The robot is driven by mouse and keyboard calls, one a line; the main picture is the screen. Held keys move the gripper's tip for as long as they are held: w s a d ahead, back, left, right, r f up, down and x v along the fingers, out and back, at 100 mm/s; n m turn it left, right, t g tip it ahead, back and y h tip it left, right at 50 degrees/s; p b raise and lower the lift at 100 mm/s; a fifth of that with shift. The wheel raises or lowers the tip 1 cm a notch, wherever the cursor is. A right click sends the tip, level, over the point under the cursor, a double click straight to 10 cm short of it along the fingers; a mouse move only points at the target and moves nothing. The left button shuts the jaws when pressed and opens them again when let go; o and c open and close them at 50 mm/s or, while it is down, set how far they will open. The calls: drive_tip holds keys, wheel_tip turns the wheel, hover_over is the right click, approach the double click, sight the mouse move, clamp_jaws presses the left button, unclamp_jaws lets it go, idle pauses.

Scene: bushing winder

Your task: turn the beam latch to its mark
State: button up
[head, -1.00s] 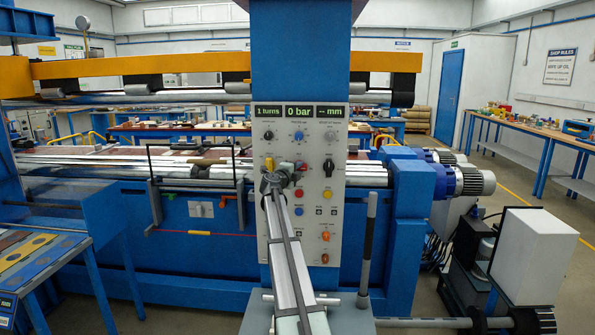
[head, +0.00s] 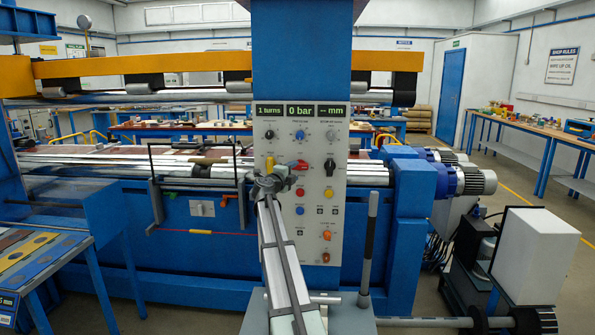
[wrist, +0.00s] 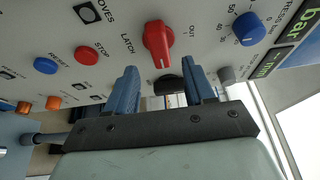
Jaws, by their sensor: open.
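The beam latch is a red knob (wrist: 159,43) on the grey control panel, with "LATCH" printed on one side and "OUT" on the other. Its narrow grip and white pointer line point toward my gripper in the wrist view. In the head view the red knob (head: 299,165) shows just above and right of my gripper (head: 280,178). My gripper is open and empty; its two blue fingers (wrist: 164,72) stand apart just below the knob in the wrist view, not around it. Whether a fingertip touches the knob cannot be told.
A blue pressure knob (wrist: 249,28), a red button (wrist: 87,55) and a blue button (wrist: 45,65) sit near the latch. A dark rounded part (wrist: 169,85) shows between the fingers. A black knob (head: 330,165) is right of the latch.

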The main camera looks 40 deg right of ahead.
drive_tip(key=v, duration=0.8)
drive_tip(key=shift+s+a, duration=0.2)
drive_tip(key=shift+a, duration=0.1)
